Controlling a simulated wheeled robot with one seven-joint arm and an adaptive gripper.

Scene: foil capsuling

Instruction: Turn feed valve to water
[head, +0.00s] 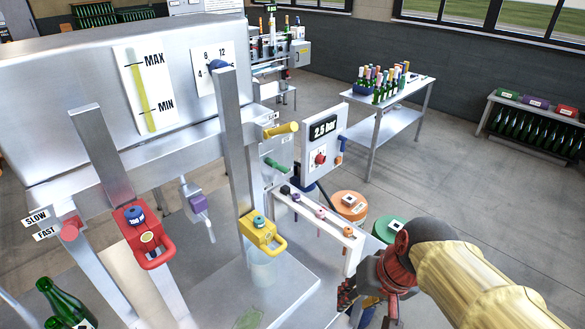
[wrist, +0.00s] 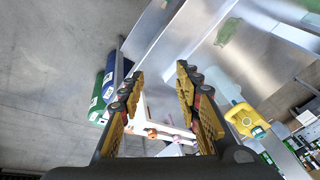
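No part in view carries a readable "feed valve" or "water" label, so I cannot tell which one is the valve. A yellow handle (head: 281,129) and a green handle (head: 275,165) stick out from the machine's right side in the head view. A white rail (head: 340,236) below them carries small dark, pink and orange fittings. The rail also shows in the wrist view (wrist: 168,128), beyond my fingers. My gripper (head: 370,303) is at the lower right, beside the rail's near end. In the wrist view its fingers (wrist: 160,77) are apart with nothing between them.
Orange (head: 350,205) and green (head: 388,229) drums stand on the floor behind the rail. A 2.5 bar panel (head: 322,138) is above them. A yellow-handled clamp (head: 262,236) and a red one (head: 144,237) hang at the machine's front.

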